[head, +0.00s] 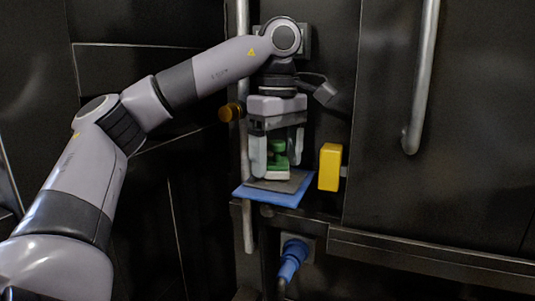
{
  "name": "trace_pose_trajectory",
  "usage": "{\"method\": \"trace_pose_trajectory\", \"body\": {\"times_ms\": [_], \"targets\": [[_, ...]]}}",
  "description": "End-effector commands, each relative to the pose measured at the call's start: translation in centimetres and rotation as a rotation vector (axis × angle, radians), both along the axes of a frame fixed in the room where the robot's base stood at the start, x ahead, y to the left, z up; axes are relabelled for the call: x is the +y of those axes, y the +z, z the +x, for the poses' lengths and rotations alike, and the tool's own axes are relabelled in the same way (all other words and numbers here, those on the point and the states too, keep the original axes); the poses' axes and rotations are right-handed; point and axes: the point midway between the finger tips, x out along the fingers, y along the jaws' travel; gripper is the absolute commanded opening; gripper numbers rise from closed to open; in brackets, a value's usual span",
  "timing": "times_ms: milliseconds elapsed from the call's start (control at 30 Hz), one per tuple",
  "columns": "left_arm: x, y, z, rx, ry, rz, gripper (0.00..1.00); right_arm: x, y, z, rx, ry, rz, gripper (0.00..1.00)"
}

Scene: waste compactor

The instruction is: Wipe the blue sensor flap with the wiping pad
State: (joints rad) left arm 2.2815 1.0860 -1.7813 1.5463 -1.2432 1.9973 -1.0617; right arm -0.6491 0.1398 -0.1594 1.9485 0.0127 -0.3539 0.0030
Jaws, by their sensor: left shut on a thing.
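My left gripper (277,150) points down and is shut on the green wiping pad (278,158), with a finger on each side of it. The pad has a green grip and a pale base. The blue sensor flap (262,195) lies below as a flat blue plate with a dark grey patch (290,183) on top. The pad's base is at the dark patch and appears to touch it; an exact gap cannot be told. My right gripper is not in view.
A yellow block (330,167) sits just right of the flap. An amber knob (230,112) is on the left near a vertical pipe (246,225). A blue connector (292,260) is below. A long handle (422,80) runs down the dark panel at right.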

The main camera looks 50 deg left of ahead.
Motion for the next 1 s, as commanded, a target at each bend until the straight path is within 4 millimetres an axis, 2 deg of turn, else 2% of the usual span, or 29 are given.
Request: {"method": "trace_pose_trajectory", "body": {"times_ms": [233, 667, 1000], "targets": [[-0.7, -0.1, 0.4, 0.000, -0.003, -0.001, 0.53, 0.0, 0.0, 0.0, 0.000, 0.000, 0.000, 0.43], [-3.7, -0.4, 2.0, 0.000, -0.004, -0.001, 0.53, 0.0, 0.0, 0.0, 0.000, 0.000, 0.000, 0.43], [-4.3, -0.8, 0.8, 0.002, -0.003, -0.002, 0.53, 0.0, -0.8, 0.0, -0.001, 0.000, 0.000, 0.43]]}}
